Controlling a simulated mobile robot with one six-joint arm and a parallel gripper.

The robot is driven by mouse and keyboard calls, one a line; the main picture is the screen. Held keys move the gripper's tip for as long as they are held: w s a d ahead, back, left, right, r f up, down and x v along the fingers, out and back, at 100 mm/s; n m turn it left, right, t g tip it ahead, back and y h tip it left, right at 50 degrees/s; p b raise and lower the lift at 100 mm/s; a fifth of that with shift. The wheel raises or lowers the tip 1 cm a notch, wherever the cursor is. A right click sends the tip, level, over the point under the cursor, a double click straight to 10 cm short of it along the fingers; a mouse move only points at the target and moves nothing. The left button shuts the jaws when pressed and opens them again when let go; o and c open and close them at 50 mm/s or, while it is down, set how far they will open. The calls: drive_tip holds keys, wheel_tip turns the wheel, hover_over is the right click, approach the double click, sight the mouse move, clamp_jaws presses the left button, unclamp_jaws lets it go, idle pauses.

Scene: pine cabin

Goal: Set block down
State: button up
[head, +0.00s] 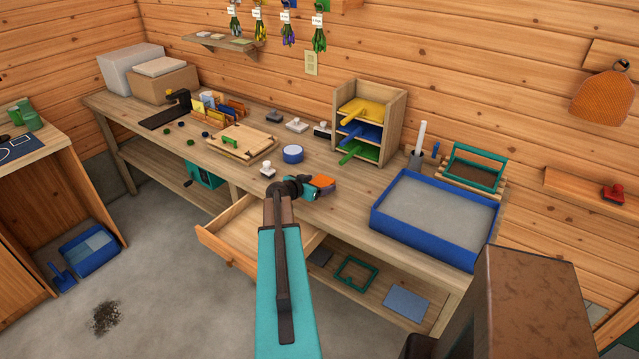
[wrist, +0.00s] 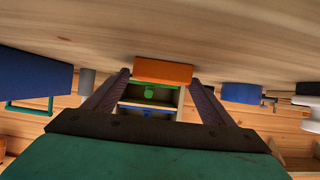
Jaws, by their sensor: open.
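The orange block (head: 325,182) sits on the wooden workbench (head: 345,208), in front of the blue round tin. It also shows in the wrist view (wrist: 163,71), against the bench top, which appears at the top of that picture. My gripper (head: 316,188) is low over the bench beside the block. In the wrist view its two dark fingers (wrist: 160,79) are apart, with the block at their tips and a small gap at each side. Part of the block is hidden behind my gripper in the head view.
A blue-rimmed tray (head: 378,219) of grey material stands to the right. The blue tin (head: 292,154) and a white-based stamp (head: 267,170) are close behind and left. An open drawer (head: 228,262) juts out below. A shelf (head: 398,125) with coloured trays stands at the back.

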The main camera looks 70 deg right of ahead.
drive_tip(key=shift+r, duration=0.15)
drive_tip(key=shift+b+v, duration=0.35)
drive_tip(key=shift+v, duration=0.6)
drive_tip(key=shift+b+v, duration=1.75)
drive_tip(key=shift+v, duration=3.25)
